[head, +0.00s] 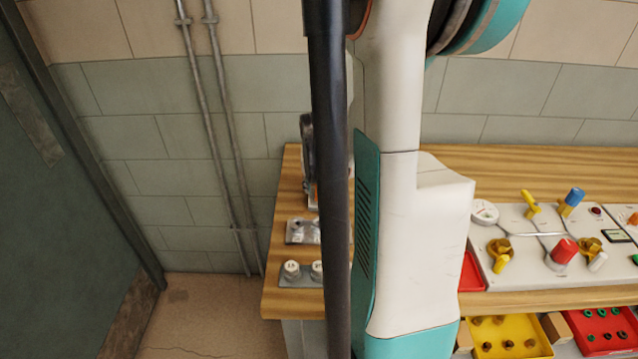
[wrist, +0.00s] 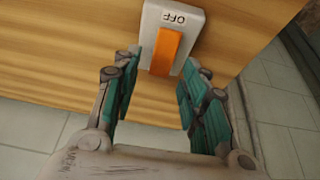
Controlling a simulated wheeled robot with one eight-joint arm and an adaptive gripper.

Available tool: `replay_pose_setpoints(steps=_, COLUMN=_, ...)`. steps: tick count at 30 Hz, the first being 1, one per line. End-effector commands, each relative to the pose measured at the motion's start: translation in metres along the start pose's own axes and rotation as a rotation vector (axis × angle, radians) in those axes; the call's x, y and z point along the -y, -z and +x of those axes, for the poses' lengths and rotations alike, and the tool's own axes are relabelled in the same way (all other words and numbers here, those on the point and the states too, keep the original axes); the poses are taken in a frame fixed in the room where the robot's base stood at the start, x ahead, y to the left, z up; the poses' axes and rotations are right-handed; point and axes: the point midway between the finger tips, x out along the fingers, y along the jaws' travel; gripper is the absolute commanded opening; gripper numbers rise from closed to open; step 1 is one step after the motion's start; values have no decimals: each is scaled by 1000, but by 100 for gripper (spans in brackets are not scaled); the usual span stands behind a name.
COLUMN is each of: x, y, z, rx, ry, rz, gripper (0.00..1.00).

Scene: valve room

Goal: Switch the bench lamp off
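A switch with an orange rocker (wrist: 166,50) in a pale housing (wrist: 176,16) sits on the wooden bench, at the top middle of the wrist view. The word OFF is printed on the housing at one end of the rocker. My gripper (wrist: 160,68) is open and empty, its teal-padded fingers apart, one on each side of the rocker's near end in the picture. I cannot tell whether they touch the housing. I cannot make out the lamp itself in either view.
The bench (head: 277,243) runs along the tiled wall. A panel of colourful valves (head: 548,238) stands on its right part, with yellow (head: 505,350) and red bins below. Small labelled weights (head: 291,270) sit at its left end. A dark door is at far left.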

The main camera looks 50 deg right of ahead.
Motion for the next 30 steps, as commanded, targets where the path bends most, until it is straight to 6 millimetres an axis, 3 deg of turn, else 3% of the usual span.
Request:
replay_pose_setpoints(steps=15, x=0, y=0, z=-60, rx=0, ry=0, rz=0, gripper=40)
replay_pose_setpoints(steps=30, x=0, y=0, z=-68, rx=0, ry=0, rz=0, gripper=40)
